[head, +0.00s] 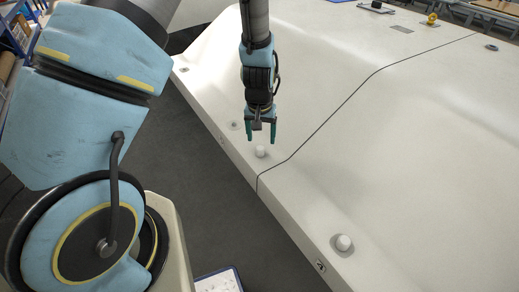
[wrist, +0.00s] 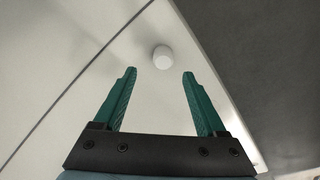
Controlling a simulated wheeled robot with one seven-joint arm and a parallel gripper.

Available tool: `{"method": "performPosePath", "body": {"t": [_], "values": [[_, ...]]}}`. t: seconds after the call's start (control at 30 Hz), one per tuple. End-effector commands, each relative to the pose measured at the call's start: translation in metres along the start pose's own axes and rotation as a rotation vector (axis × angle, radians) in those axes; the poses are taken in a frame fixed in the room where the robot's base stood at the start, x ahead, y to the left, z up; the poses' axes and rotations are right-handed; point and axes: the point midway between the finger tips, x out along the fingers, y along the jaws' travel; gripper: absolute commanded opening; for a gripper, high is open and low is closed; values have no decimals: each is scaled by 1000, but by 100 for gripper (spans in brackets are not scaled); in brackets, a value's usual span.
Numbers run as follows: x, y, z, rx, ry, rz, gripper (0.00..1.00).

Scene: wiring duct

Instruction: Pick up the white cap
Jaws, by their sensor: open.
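A white cap (head: 261,151) stands on the pale surface just below my gripper (head: 261,138) in the head view. In the wrist view the white cap (wrist: 163,57) is ahead of the green fingertips (wrist: 160,73), roughly midway between them in the picture. My gripper is open and empty, and the cap is not held. A second white cap (head: 343,242) sits in a round recess nearer the front edge of the surface in the head view.
An empty round recess (head: 235,125) lies left of my gripper. A dark floor (head: 215,190) lies beyond the edge. Small items, including a yellow one (head: 432,19), lie far back.

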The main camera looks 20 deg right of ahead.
Motion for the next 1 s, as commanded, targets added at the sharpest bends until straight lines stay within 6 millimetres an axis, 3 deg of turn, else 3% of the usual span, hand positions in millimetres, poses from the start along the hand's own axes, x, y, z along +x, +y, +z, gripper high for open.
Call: {"method": "performPosePath", "body": {"t": [0.4,0.7,1.0], "values": [[44,-5,4,-1,-3,0,74],[48,-5,4,-1,-1,0,74],[47,-5,4,-1,-1,0,40]]}}
